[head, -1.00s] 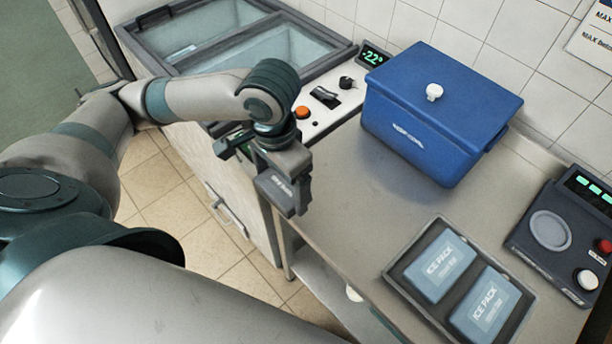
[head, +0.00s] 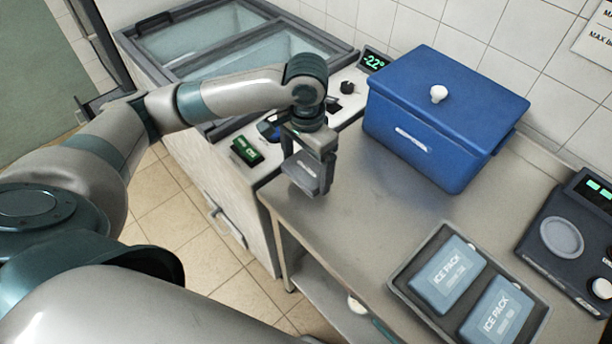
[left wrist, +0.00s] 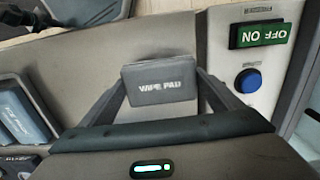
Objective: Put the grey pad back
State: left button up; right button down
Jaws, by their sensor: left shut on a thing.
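The grey pad (left wrist: 160,80), marked "WIPE PAD", is between the fingers of my left gripper (head: 308,178). In the left wrist view both fingers close on its sides. In the head view the grey pad (head: 305,176) hangs tilted over the left end of the steel counter (head: 370,205), near the freezer. I cannot tell whether it touches the counter. My right gripper is not in view.
A blue cool box (head: 430,125) with a white knob stands at the back of the counter. A tray (head: 402,287) holds two ice packs (head: 447,275) at the front. A dark control device (head: 535,240) is at right. The freezer (head: 225,180) has a green switch (head: 247,151). Bare counter lies between.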

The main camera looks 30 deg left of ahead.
aim_at(306, 170)
pick_arm(q)
jog(key=shift+f+p, duration=0.3)
jog(key=shift+f, duration=1.7)
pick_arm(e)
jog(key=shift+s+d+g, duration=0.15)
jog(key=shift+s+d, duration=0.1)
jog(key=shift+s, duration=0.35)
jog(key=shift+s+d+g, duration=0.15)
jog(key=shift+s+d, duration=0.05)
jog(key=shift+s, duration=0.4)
pick_arm(q)
jog(key=shift+f, duration=0.15)
jog(key=o, duration=0.9)
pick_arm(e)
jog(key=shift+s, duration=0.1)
